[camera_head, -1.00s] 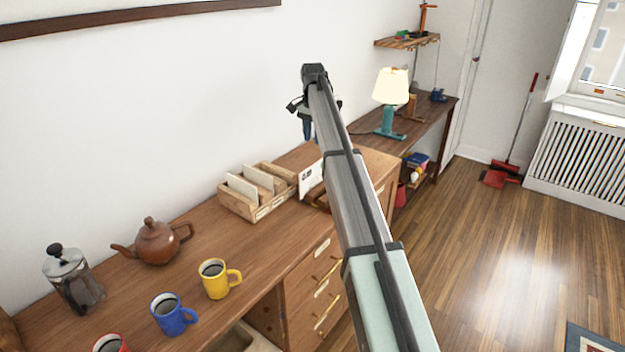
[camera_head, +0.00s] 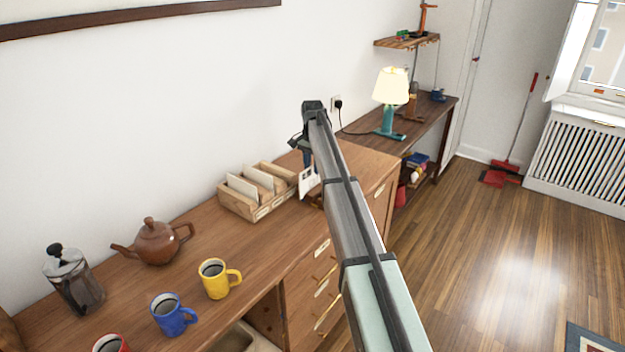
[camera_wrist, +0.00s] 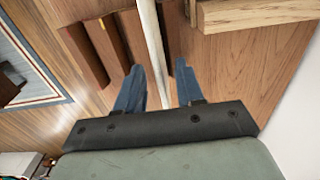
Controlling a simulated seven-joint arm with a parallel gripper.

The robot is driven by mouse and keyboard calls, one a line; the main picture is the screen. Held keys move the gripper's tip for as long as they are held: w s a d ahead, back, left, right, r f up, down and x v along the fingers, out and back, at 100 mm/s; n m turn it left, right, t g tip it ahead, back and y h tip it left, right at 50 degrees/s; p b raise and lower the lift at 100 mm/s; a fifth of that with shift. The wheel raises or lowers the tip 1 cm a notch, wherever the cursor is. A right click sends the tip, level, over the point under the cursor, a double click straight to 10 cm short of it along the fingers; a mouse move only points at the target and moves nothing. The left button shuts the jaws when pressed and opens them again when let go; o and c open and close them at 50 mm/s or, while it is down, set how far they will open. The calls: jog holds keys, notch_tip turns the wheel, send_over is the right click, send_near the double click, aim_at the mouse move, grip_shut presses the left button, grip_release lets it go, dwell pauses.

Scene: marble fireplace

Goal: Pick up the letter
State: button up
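The white letter (camera_head: 307,184) stands upright on the wooden cabinet, just right of the letter tray. In the wrist view the letter (camera_wrist: 153,45) shows edge-on as a thin pale strip. My gripper (camera_head: 307,163) is above it, pointing down. In the wrist view the two blue fingers of my gripper (camera_wrist: 158,78) are open, one on each side of the strip, with gaps on both sides. Part of the letter is hidden by my arm in the head view.
The wooden letter tray (camera_head: 233,204) with several envelopes stands close on the left. Brown wooden pieces (camera_wrist: 84,55) lie beside the letter in the wrist view. A teapot (camera_head: 158,242), mugs and a French press stand further left; a lamp (camera_head: 390,90) stands behind right.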

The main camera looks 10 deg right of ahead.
jog(key=shift+f, duration=0.5)
jog(key=shift+c, duration=0.3)
grip_shut()
jog(key=shift+r, duration=0.1)
